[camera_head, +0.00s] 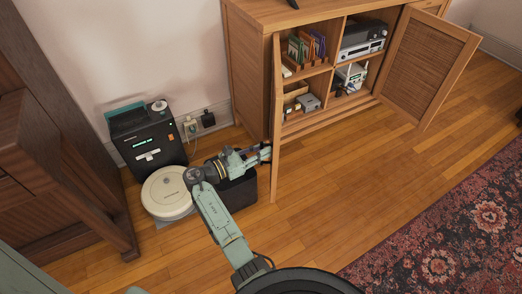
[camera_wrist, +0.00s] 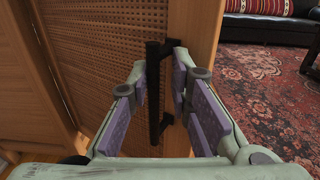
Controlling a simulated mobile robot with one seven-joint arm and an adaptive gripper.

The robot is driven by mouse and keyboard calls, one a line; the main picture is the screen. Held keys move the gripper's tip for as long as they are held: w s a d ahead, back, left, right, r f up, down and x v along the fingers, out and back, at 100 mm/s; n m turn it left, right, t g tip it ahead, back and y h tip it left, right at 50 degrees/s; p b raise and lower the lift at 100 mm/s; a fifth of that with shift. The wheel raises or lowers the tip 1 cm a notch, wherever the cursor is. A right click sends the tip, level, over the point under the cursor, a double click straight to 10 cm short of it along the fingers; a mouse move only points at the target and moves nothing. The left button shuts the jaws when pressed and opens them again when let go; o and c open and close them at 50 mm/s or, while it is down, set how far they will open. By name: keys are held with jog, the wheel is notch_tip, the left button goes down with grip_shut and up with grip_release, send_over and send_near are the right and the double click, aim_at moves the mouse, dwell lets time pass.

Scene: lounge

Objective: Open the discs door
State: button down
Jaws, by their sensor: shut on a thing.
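The wooden cabinet (camera_head: 247,65) stands against the wall with both doors swung out. Its left door (camera_head: 276,110), in front of the compartment with the discs (camera_head: 308,46), shows nearly edge-on and stands well open. My gripper (camera_head: 264,152) is at this door's outer face. In the wrist view, the door's woven panel (camera_wrist: 100,50) fills the left and middle. My gripper (camera_wrist: 165,85) is shut on the black vertical handle (camera_wrist: 154,95), with its purple pads on either side. The door's hinge edge is at the left in that view.
The right door (camera_head: 428,65) stands wide open. A round white robot vacuum (camera_head: 168,193), a black machine (camera_head: 148,140) and a dark box (camera_head: 236,192) are on the floor left of the door. Wooden floor (camera_head: 335,185) is clear in front; a patterned rug (camera_head: 450,235) lies right.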

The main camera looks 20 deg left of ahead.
jog(key=c, duration=1.9)
grip_release()
jog(key=shift+w+a+r, duration=0.15)
jog(key=shift+w+a, duration=0.25)
jog(key=shift+w, duration=0.1)
jog(key=shift+o, duration=1)
jog(key=shift+w, duration=0.1)
jog(key=shift+t+y, duration=0.3)
jog(key=shift+y, duration=0.1)
jog(key=v, duration=1.2)
